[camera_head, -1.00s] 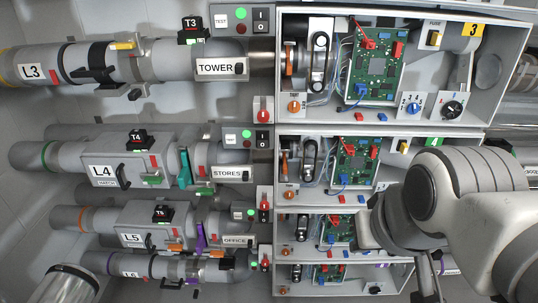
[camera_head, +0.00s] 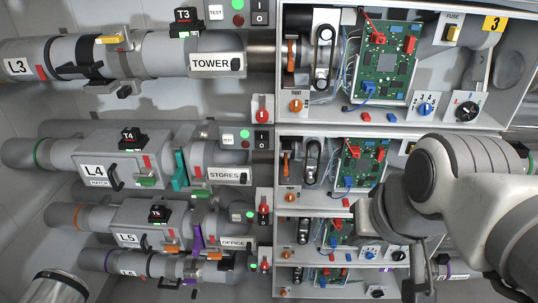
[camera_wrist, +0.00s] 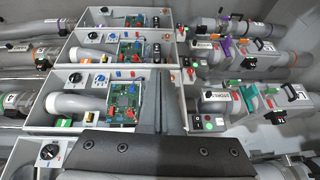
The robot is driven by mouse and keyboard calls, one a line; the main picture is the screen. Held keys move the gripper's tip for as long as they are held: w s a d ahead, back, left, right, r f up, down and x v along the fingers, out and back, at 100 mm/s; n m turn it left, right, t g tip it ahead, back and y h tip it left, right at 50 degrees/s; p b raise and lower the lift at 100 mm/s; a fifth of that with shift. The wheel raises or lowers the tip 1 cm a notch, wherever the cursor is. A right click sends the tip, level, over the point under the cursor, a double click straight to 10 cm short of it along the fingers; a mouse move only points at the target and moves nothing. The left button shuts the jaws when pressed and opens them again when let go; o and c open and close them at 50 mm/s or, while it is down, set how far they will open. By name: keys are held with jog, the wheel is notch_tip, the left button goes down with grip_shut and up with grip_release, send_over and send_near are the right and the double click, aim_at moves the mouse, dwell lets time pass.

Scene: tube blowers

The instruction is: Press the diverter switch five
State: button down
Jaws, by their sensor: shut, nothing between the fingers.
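The row labelled L5 (camera_head: 127,239) runs along the lower left in the head view, with a black T5 tag (camera_head: 159,213), a purple lever (camera_head: 197,238) and an OFFICE label (camera_head: 233,243). A dark switch (camera_head: 263,213) sits to the right of its small panel; no marking for a diverter switch is readable. The L5 row's purple lever also shows in the upper right of the wrist view (camera_wrist: 226,44). My gripper (camera_head: 428,270) is at the lower right in the head view, beside the stacked boxes and well right of the L5 switches. It is shut and empty; its fingertips are not clear.
Open boxes with circuit boards (camera_head: 385,62) stand in a stack, their walls (camera_head: 460,124) jutting out. A T4 tag (camera_head: 129,139), a teal lever (camera_head: 180,170) and a STORES label (camera_head: 225,176) mark the L4 row. Free room lies in front of the pipes.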

jog(key=w+a+f+m+g+y+b, duration=0.2)
jog(key=w+a+f+m+y+b, duration=0.3)
jog(key=f+m, duration=0.45)
jog(key=w+a+f+m+g+y+b, duration=0.2)
jog(key=w+a+f+m+y+b, duration=0.15)
jog(key=a+f+m, duration=0.6)
jog(key=w+d+f+m+t+b, duration=0.2)
jog(key=w+f+m, duration=0.5)
jog(key=m, duration=0.7)
jog(key=w+d+f+m+t+y+b, duration=0.1)
jog(key=w+d+f+m+t+b, duration=0.2)
jog(key=w+f+m+t, duration=0.4)
jog(key=d+f+m, duration=0.1)
jog(key=m, duration=0.6)
jog(key=shift+w+d+f+b, duration=0.15)
jog(key=shift+d+f+b, duration=0.1)
jog(key=shift+d+b, duration=0.1)
jog(key=shift+y, duration=0.25)
